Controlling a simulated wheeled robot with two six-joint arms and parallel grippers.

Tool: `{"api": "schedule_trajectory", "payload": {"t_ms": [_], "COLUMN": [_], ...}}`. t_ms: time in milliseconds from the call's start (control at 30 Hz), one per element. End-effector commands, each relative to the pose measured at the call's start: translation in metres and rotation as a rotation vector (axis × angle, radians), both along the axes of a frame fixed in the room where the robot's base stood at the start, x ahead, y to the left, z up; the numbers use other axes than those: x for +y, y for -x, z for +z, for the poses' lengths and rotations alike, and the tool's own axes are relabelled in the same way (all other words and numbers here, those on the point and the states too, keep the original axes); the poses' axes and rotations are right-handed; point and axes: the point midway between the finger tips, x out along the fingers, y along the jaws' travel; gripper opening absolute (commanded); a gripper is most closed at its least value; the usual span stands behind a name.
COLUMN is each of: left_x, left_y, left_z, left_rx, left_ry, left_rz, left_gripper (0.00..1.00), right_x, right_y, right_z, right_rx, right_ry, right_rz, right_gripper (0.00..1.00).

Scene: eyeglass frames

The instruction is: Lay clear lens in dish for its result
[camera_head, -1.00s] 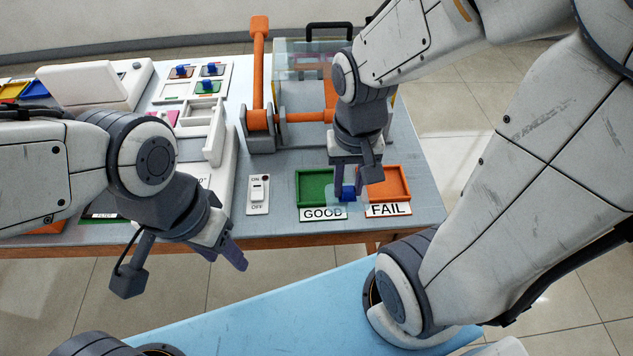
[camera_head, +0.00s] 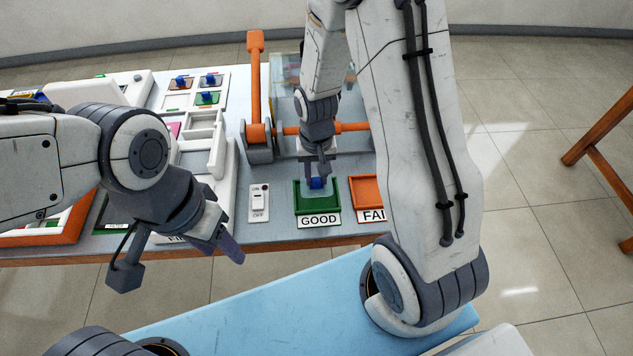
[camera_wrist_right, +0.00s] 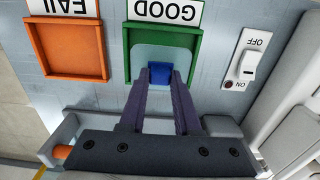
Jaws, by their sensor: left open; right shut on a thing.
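The clear lens (camera_wrist_right: 163,52) is a see-through pane with a blue block (camera_wrist_right: 159,73) on it. My right gripper (camera_wrist_right: 160,86) is shut on that block. The lens is at the green GOOD dish (camera_head: 299,205), overlapping its inside; I cannot tell whether it touches the dish floor. In the head view the blue block (camera_head: 317,183) and my right gripper (camera_head: 317,172) are over the back part of that dish. The orange FAIL dish (camera_wrist_right: 68,48) beside it looks empty. My left gripper (camera_head: 231,247) is open and empty near the table's front edge.
A white ON/OFF switch (camera_head: 259,203) stands left of the GOOD dish. Behind the dishes is a machine with an orange lever (camera_head: 255,85) and a clear cover. Several pads with blue blocks (camera_head: 208,97) lie at the back left.

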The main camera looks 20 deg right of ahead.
Motion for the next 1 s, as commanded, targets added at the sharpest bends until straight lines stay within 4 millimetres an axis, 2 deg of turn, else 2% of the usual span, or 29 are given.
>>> {"api": "schedule_trajectory", "payload": {"t_ms": [300, 733, 767, 800, 833, 1000], "left_x": [0.0, 0.0, 0.0, 0.0, 0.0, 0.0], "left_y": [0.0, 0.0, 0.0, 0.0, 0.0, 0.0], "left_z": [0.001, -0.003, -0.002, -0.001, -0.001, -0.001], "left_rx": [-0.001, -0.001, 0.0, -0.001, -0.001, 0.0], "left_ry": [0.001, 0.001, 0.0, 0.001, 0.001, 0.0], "left_rz": [0.0, 0.0, 0.0, 0.0, 0.0, 0.0], "left_gripper": [0.5, 0.5, 0.5, 0.5, 0.5, 0.5], "right_x": [0.0, 0.0, 0.0, 0.0, 0.0, 0.0], "right_y": [0.0, -0.001, -0.001, -0.001, -0.001, -0.001], "right_z": [-0.038, -0.045, -0.045, -0.044, -0.044, -0.044], "right_rx": [0.003, 0.0, 0.0, 0.0, 0.0, 0.0], "right_ry": [0.001, 0.001, 0.001, 0.001, 0.001, 0.001], "right_rz": [0.0, 0.0, 0.0, 0.0, 0.0, 0.0], "right_gripper": [0.0, 0.0, 0.35, 0.5, 0.61, 0.61]}}
